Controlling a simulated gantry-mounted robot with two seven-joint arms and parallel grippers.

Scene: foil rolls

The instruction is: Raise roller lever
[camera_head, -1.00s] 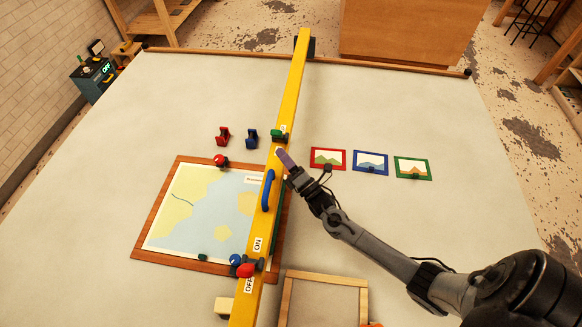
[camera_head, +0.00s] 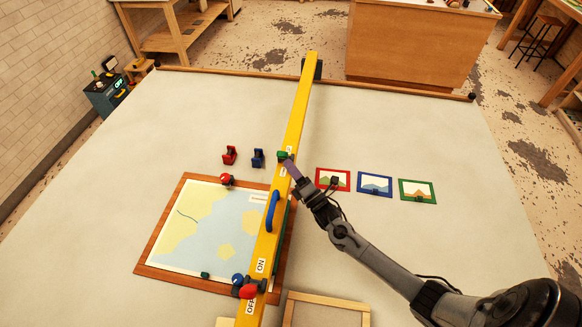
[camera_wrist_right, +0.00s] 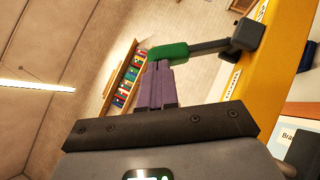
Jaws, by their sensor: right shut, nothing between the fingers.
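A lever with a green grip (camera_head: 283,156) is mounted on the long yellow beam (camera_head: 300,115). In the right wrist view the green grip (camera_wrist_right: 168,52) sits on a dark rod (camera_wrist_right: 210,47) that runs to a black pivot block on the beam. My right gripper (camera_head: 289,165) is shut and empty, its purple fingertips (camera_wrist_right: 157,72) right at the green grip; I cannot tell whether they touch it. A second lever with a red grip (camera_head: 248,291) sits lower on the beam, near the ON and OFF labels. My left gripper is not in view.
A wood-framed map board (camera_head: 160,235) lies left of the beam, partly under it. Red (camera_head: 230,155) and blue (camera_head: 257,159) stands are left of the green grip. Small framed pictures (camera_head: 375,184) lie to the right. A blue handle (camera_head: 272,211) is on the beam.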

